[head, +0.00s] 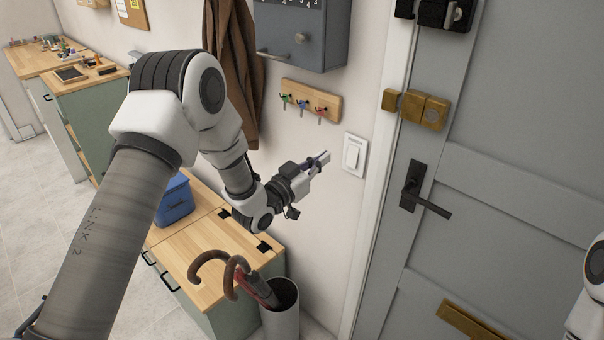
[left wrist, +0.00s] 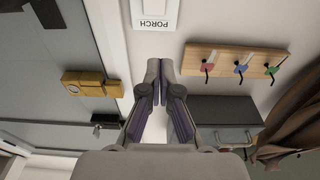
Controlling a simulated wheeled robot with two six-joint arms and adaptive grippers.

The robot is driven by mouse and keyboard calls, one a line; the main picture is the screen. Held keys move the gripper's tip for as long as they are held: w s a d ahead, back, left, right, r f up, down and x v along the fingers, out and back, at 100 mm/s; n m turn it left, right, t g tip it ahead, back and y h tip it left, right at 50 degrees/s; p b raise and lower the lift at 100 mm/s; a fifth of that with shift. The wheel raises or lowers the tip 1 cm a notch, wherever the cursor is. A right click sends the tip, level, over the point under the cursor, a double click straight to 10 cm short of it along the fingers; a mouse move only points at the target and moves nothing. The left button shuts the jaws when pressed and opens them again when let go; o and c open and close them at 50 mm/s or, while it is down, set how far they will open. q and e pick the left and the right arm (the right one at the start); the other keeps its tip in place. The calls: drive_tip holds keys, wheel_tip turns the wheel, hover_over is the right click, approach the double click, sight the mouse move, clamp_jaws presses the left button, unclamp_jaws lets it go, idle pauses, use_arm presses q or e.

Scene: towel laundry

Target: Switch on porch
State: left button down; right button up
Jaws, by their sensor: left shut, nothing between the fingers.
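The porch switch (head: 353,154) is a white rocker plate on the wall, between the key rack and the door frame. I cannot tell a touch. My right gripper is not in view.
A grey door (head: 480,190) with a black handle (head: 420,192) is right of the switch. A wooden key rack (head: 311,101), a grey cabinet (head: 303,35) and a brown coat (head: 236,65) are on the wall. An umbrella bin (head: 283,318) stands below, beside a wooden-topped bench (head: 190,262).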

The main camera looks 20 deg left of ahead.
use_arm(q)
drive_tip(key=r+v, duration=0.1)
drive_tip(key=v, duration=0.4)
drive_tip(key=s+d+f+g+y, duration=0.1)
drive_tip(key=s+f+g, duration=0.25)
drive_tip(key=f, duration=0.55)
drive_tip(key=s+d+f+n+g+y, duration=0.15)
drive_tip(key=s+f, duration=0.25)
drive_tip(key=f, duration=0.4)
drive_tip(key=s+d+f+g, duration=0.1)
drive_tip(key=s+f+g, duration=0.25)
drive_tip(key=f, duration=0.55)
drive_tip(key=s+a+f+n+g+y, duration=0.1)
drive_tip(key=s+f+g, duration=0.2)
drive_tip(key=s, duration=0.5)
drive_tip(key=s+a+f+n+g+y, duration=0.1)
drive_tip(key=s+f+g, duration=0.2)
drive_tip(key=s, duration=0.6)
drive_tip(key=s+a+f+n+g+y, duration=0.1)
drive_tip(key=s+a+f+g+y, duration=0.1)
drive_tip(key=s, duration=0.7)
drive_tip(key=shift+f+g+b, duration=0.45)
drive_tip(key=shift+f+g, duration=0.35)
drive_tip(key=shift+g, duration=0.05)
